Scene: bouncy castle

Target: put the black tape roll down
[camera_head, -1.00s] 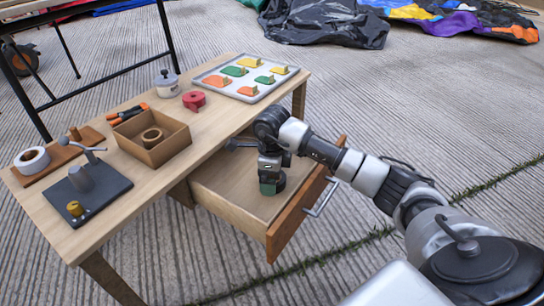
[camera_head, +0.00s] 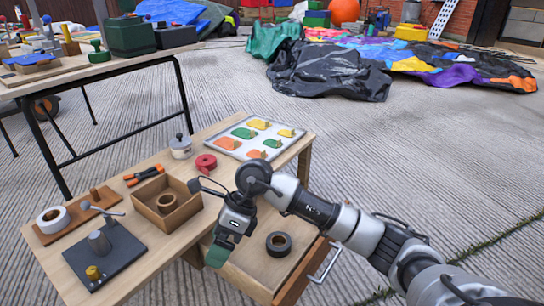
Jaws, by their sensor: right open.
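The black tape roll (camera_head: 278,243) lies flat in the open drawer (camera_head: 252,276) of the wooden desk, towards its right side. My right gripper (camera_head: 218,254) points down to the left of the roll, apart from it, over the drawer's left part. It is open, and nothing shows between its fingers. My left gripper is not in view.
A second table (camera_head: 130,64) stands behind.

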